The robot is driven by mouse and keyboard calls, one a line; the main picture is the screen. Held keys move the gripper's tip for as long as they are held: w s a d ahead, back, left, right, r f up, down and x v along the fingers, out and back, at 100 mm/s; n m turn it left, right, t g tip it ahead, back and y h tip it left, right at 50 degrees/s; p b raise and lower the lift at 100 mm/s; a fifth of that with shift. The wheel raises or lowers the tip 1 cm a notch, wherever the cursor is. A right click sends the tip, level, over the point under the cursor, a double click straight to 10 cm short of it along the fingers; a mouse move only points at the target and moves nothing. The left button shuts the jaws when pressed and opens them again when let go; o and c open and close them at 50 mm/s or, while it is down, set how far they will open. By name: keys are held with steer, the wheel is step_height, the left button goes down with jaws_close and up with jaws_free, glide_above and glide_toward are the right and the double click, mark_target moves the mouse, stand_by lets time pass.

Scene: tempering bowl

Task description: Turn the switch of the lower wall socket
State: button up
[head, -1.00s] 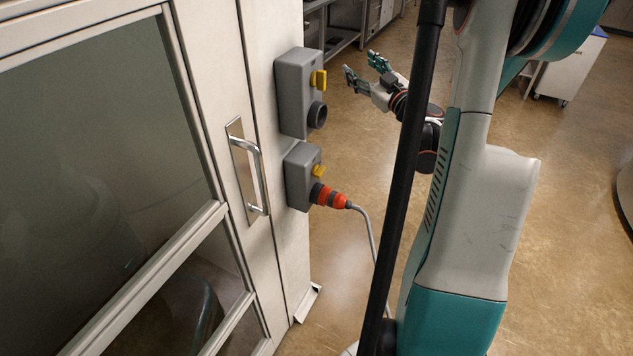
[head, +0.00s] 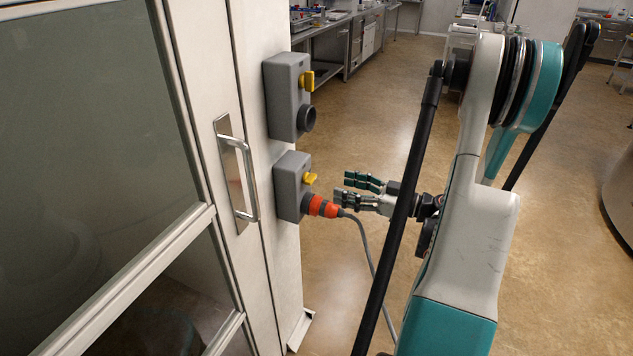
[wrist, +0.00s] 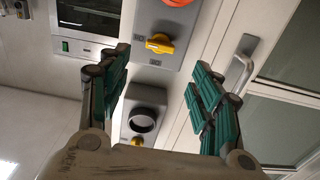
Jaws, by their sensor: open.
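The lower wall socket (head: 290,188) is a grey box on a pale post, with a yellow switch (head: 310,178) above an orange-red plug (head: 322,206). My gripper (head: 346,185) is open and empty to the right of it, near switch height in the picture, with a visible gap. The wrist view looks upside down. There the lower socket's yellow switch (wrist: 160,43) shows just beyond and between my fingertips (wrist: 162,65), with the plug (wrist: 180,3) cut off at the top edge. I cannot tell the switch's exact setting.
The upper socket (head: 285,95) has its own yellow switch (head: 307,80) and an empty dark outlet (head: 307,118). A grey cable (head: 366,240) hangs from the plug, passing below my gripper. A glazed door with a metal handle (head: 238,180) is left. Open floor lies right.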

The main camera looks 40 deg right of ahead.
mark_target(314, 179)
steer(key=x, duration=0.9)
steer(key=shift+b, duration=0.3)
steer(key=c, duration=1.1)
